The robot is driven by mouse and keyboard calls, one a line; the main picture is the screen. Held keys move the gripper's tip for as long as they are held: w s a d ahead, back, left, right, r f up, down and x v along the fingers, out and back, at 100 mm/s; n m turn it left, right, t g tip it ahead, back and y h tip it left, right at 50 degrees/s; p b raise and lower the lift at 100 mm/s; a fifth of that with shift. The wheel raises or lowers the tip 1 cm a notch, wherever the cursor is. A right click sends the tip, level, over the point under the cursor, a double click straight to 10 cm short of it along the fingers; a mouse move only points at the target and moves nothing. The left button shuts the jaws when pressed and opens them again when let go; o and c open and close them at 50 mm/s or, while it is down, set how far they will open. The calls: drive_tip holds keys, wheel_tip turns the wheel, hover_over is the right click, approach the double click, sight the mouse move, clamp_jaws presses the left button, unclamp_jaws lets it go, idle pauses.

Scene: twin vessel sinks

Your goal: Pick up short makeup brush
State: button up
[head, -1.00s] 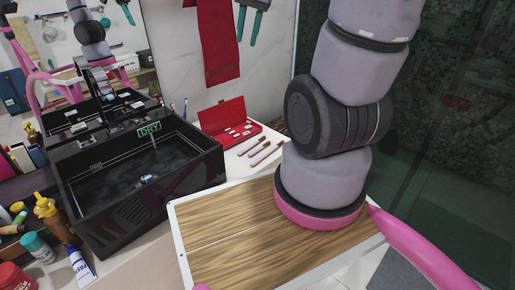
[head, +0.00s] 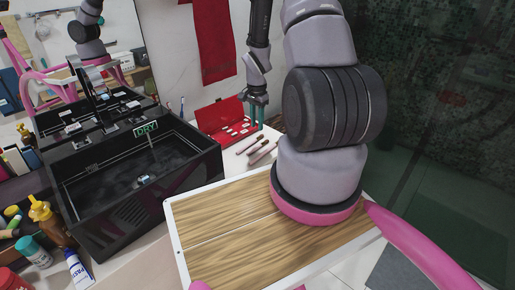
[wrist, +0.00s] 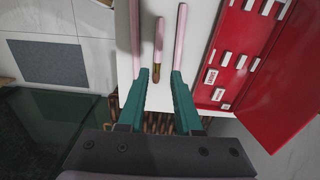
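The short makeup brush, as far as I can tell, is the middle one in the wrist view (wrist: 159,42), with a pink handle and brown bristles. It lies on the white counter between two other pink-handled pieces, one to the left (wrist: 135,38) and one to the right (wrist: 181,38). My gripper (wrist: 161,73) has teal fingers that are open, with the brush's bristle end showing between the tips. I cannot tell the height of the tips above it. In the head view my gripper (head: 257,113) hangs pointing down over the counter, behind the pink handles (head: 258,149).
An open red makeup case (wrist: 240,60) lies close to the right of my gripper in the wrist view. A black vessel sink (head: 130,190) stands left in the head view, with bottles and tubes (head: 45,235) at lower left. A red towel (head: 212,45) hangs behind.

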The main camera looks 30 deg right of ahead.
sight(258, 146)
wheel_tip(258, 146, down, 10)
drive_tip(key=shift+s+r, duration=0.1)
drive_tip(key=shift+s, duration=0.05)
clamp_jaws()
idle(0.3)
